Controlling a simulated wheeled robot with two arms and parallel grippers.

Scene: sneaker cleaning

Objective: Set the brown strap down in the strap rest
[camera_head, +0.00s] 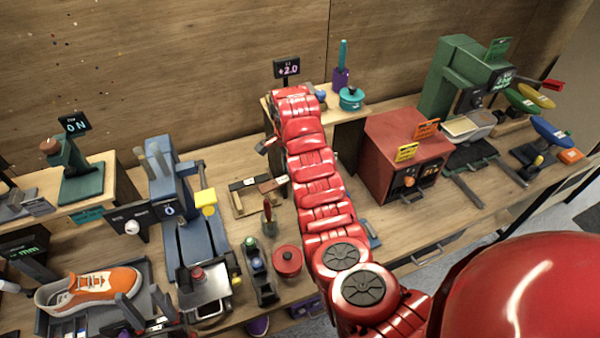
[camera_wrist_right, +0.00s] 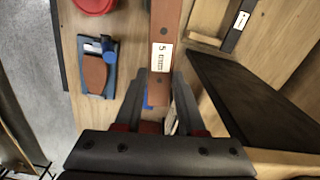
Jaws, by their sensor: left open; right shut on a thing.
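The brown strap (camera_wrist_right: 165,30), with a white "5 mm" label, is held between the fingers of my right gripper (camera_wrist_right: 162,76) in the right wrist view. Its far end runs out of the top of that view. In the head view the strap (camera_head: 270,186) shows left of my right arm, which hides that gripper. The strap rest (camera_head: 238,207) is a light wooden frame beside it, with a black labelled strap (camera_head: 242,184). The rest also shows at the upper right of the wrist view (camera_wrist_right: 205,40).
A red pot (camera_head: 287,262) and a blue tray with a brown oval piece (camera_wrist_right: 96,75) lie near the front edge. A dark shelf side (camera_wrist_right: 245,100) stands close to my right gripper. A blue machine (camera_head: 170,190) is left of the rest, a red box (camera_head: 385,160) right.

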